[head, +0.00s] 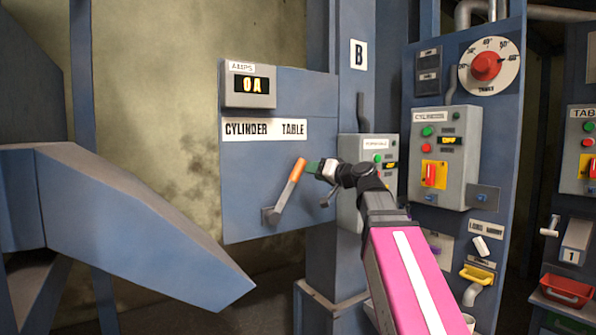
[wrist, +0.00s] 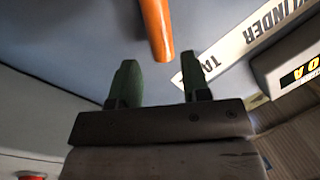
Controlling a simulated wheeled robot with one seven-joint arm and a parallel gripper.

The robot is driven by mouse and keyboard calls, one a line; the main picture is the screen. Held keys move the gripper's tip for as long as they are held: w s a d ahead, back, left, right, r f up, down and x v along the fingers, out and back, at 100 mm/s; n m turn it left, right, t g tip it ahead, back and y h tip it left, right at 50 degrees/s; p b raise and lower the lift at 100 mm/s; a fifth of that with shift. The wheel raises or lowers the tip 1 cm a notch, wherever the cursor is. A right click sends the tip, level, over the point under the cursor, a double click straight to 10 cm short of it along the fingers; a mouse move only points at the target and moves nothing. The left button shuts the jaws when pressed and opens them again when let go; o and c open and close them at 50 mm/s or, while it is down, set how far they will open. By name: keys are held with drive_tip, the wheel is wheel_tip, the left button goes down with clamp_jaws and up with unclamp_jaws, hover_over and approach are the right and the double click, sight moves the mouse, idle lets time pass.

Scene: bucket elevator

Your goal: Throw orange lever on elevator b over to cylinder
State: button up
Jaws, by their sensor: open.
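The orange lever (head: 297,171) is on a blue panel (head: 245,170) beside the column marked B (head: 359,55). Its grey shaft rises from a low pivot (head: 270,214) and leans to the right, to the TABLE side of the CYLINDER TABLE label (head: 265,129). My gripper (head: 313,168) is just right of the orange handle, with green fingers. In the wrist view, the orange lever (wrist: 156,28) is ahead of the open fingers (wrist: 160,80), about in line with the gap. Nothing is between the fingers.
An amps display (head: 250,86) reading 0 A is above the label. A grey control box (head: 365,165) is behind my arm, and a CYLINDER box (head: 443,157) is to the right. A blue chute (head: 130,220) juts out at left.

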sight(302, 170)
drive_tip(key=x, duration=0.7)
drive_tip(key=shift+w+a, duration=0.25)
drive_tip(key=shift+a, duration=0.05)
clamp_jaws()
